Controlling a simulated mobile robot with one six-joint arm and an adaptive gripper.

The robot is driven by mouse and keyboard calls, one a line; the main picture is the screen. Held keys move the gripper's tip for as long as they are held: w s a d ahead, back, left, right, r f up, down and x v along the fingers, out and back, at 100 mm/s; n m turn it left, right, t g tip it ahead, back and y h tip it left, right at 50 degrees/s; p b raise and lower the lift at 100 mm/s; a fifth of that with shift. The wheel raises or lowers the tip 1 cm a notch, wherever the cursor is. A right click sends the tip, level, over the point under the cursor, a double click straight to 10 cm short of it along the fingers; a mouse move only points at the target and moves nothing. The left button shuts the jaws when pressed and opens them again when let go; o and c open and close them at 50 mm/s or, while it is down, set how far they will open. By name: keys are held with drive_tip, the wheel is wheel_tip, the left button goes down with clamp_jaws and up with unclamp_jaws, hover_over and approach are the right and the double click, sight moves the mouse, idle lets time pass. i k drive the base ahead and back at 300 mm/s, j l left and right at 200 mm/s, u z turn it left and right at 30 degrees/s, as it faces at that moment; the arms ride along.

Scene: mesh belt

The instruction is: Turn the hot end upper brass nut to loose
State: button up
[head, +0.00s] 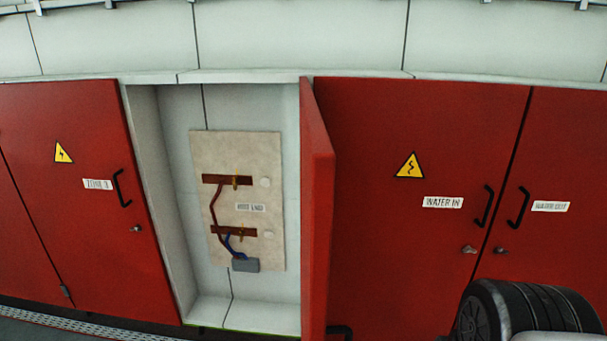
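Inside the open cabinet, a pale panel (200,150) is mounted on the back wall. A small brass nut (236,181) sits on the upper brown bar (213,179) of this panel. A second brass piece (241,232) sits on the lower brown bar (223,230). A small white label (250,207) between the bars is too blurred to read surely. Whether the upper nut is tight or loose cannot be told at this size. My gripper is not in view.
The cabinet's red door (318,210) stands open on the right side of the opening. Closed red doors flank it, with a black handle (121,188) at left. Red and blue cables run to a grey box (245,265). A black ribbed round part (525,308) fills the lower right corner.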

sight(236, 181)
drive_tip(key=l+u, duration=0.65)
drive_tip(key=u, duration=0.15)
drive_tip(key=k+j, duration=0.15)
drive_tip(key=k, duration=0.35)
drive_tip(key=i+j, duration=0.15)
drive_tip(key=j, duration=0.3)
drive_tip(key=i+j+z, duration=0.15)
drive_tip(key=j, duration=0.3)
drive_tip(key=i+j, duration=0.1)
drive_tip(key=j, duration=0.35)
drive_tip(key=i+j+z, duration=0.1)
drive_tip(key=j, duration=0.35)
drive_tip(key=i+j+z, duration=0.35)
drive_tip(key=i+j, duration=0.15)
drive_tip(key=i, duration=0.25)
drive_tip(key=i+j+z, duration=0.35)
drive_tip(key=i+j, duration=0.3)
drive_tip(key=i+l, duration=0.1)
drive_tip(key=i, duration=0.25)
